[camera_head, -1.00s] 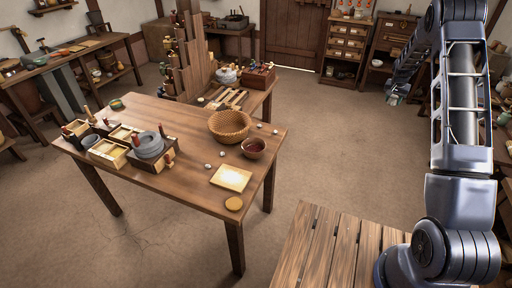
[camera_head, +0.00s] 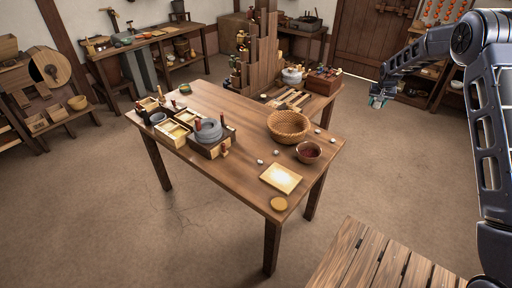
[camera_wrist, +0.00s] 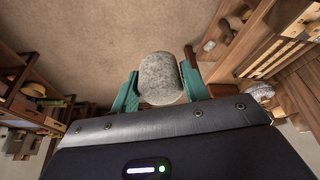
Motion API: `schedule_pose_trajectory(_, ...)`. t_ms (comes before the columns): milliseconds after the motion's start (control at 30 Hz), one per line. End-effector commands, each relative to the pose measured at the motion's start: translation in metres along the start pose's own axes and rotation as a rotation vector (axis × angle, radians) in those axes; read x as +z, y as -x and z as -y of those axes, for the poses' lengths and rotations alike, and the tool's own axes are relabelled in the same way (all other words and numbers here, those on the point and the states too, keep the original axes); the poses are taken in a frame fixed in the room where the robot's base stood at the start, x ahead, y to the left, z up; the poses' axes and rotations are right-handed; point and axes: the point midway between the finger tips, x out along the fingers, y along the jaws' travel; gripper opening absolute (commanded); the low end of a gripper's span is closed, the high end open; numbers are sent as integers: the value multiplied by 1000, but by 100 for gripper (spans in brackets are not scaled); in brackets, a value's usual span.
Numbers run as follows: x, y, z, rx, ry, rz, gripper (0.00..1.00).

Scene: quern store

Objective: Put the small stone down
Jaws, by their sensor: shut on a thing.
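The small stone (camera_wrist: 160,78) is grey, speckled and rounded. It sits between the two green fingers of my gripper (camera_wrist: 158,88), which is shut on it in the wrist view. Bare floor shows behind the stone in the wrist view.
On the table stand a quern (camera_head: 208,131) in a wooden tray, a wicker basket (camera_head: 288,126), a bowl (camera_head: 309,152), a pale board (camera_head: 281,178) and several small white pebbles. A slatted bench (camera_head: 375,262) stands at front right. The table's front middle is clear.

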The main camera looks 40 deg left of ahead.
Motion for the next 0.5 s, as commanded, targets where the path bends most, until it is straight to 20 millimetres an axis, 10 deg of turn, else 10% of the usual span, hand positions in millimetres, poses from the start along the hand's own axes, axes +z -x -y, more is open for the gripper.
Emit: schedule_pose_trajectory(500,50,30,225,-119,290,-10,14)
